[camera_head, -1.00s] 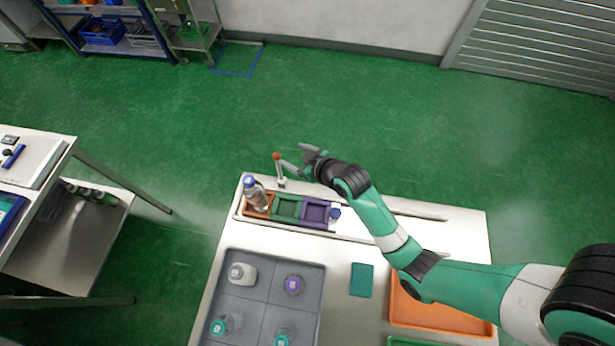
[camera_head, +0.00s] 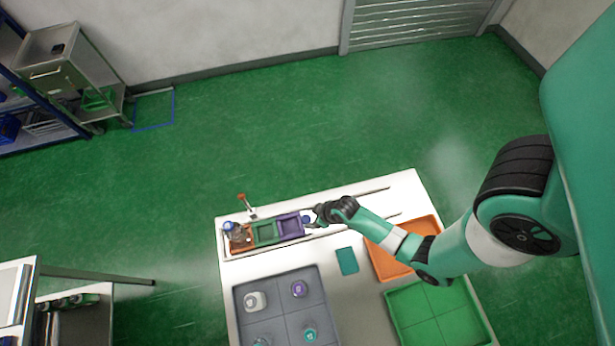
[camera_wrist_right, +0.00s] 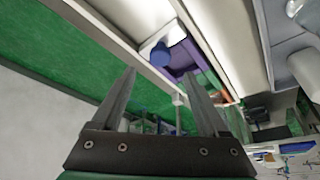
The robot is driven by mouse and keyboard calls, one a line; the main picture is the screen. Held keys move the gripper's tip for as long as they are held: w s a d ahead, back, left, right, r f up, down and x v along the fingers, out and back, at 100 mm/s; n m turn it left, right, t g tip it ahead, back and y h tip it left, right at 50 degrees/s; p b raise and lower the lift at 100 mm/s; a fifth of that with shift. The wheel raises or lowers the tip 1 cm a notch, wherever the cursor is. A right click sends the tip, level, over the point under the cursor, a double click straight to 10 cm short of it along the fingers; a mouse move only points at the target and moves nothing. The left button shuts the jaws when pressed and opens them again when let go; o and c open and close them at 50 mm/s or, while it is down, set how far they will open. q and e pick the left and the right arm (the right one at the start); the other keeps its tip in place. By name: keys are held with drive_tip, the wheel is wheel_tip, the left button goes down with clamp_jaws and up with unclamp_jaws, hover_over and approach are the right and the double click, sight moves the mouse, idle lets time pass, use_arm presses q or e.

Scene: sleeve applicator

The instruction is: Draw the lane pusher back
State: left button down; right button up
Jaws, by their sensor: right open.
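A lane with an orange, a green (camera_head: 264,231) and a purple compartment (camera_head: 290,225) runs along the back of the table. A clear bottle with a blue cap (camera_head: 229,226) stands in the orange compartment. A blue knob (camera_head: 306,220) on a white piece sits at the lane's right end and looks like the lane pusher. The knob also shows in the right wrist view (camera_wrist_right: 161,54). My right gripper (camera_head: 314,216) is open and empty close to the knob. In the wrist view the knob lies just beyond its spread fingertips (camera_wrist_right: 160,74). My left gripper is not in view.
A lever with a red-orange knob (camera_head: 241,197) stands behind the lane's left end. A grey divided tray (camera_head: 275,318) with several bottles is in front. A teal pad (camera_head: 347,261), an orange tray (camera_head: 428,222) and a green tray (camera_head: 440,305) lie to the right.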

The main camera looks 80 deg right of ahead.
sight(307, 219)
drive_tip(key=b+x, duration=0.2)
drive_tip(key=x, duration=0.5)
drive_tip(key=shift+f+b, duration=0.25)
drive_tip(key=shift+b, duration=0.05)
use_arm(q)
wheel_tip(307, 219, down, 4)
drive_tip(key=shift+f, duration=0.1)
use_arm(e)
clamp_jaws()
idle(0.6)
